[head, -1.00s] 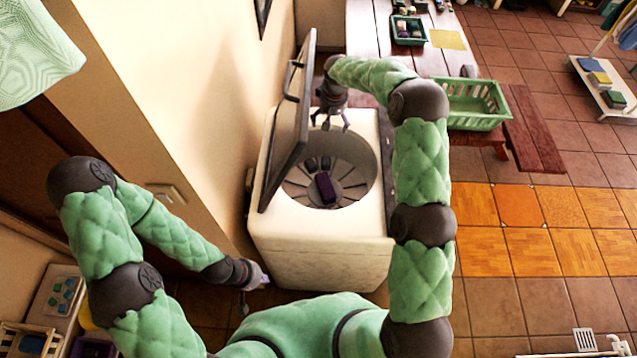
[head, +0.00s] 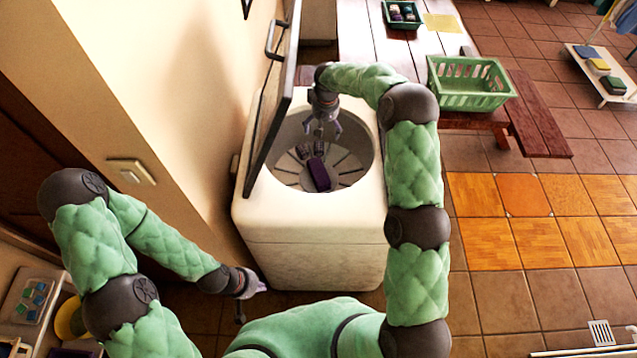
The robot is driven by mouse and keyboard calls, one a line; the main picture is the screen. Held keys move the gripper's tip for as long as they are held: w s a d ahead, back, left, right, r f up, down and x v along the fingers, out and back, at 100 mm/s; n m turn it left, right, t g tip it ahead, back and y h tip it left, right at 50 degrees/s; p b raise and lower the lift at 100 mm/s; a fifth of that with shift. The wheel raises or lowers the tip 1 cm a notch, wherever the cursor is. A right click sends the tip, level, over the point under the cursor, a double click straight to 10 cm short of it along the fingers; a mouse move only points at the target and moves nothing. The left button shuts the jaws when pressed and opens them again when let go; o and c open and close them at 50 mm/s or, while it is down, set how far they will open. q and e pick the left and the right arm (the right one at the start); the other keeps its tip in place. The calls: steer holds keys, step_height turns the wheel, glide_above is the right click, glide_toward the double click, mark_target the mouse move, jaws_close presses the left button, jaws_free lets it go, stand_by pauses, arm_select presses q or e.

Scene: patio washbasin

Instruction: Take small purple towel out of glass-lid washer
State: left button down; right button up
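The white top-loading washer (head: 310,228) stands in front of me with its dark-framed lid (head: 272,95) raised on the left. The small purple towel (head: 319,175) lies folded in the drum (head: 345,172), with small dark items beside it. My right gripper (head: 322,135) points down over the drum's far side, fingers apart and empty, above and behind the towel. My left gripper (head: 252,292) is low at the washer's left front corner, away from the drum. Its fingers are small and partly hidden, so I cannot tell their state.
The wall (head: 180,100) runs close along the left. A green basket (head: 470,85) and a dark green tray (head: 403,14) sit on the wooden table behind right. A low white rack (head: 605,75) stands far right.

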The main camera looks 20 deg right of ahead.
steer(key=b, duration=1.7)
glide_toward(322, 171)
steer(key=shift+w+a+f, duration=0.15)
steer(key=shift+f, duration=0.15)
steer(key=f, duration=0.3)
steer(key=f+b, duration=0.1)
steer(key=f, duration=0.1)
steer(key=shift+w+f, duration=0.15)
steer(key=shift+w, duration=0.25)
steer(key=shift+w+f+b, duration=0.2)
steer(key=shift+f+b, duration=0.25)
steer(key=shift+f, duration=0.85)
steer(key=shift+w+f+b, duration=0.2)
steer(key=shift+f+b, duration=0.2)
steer(key=shift+f, duration=0.9)
steer(key=c, duration=1.1)
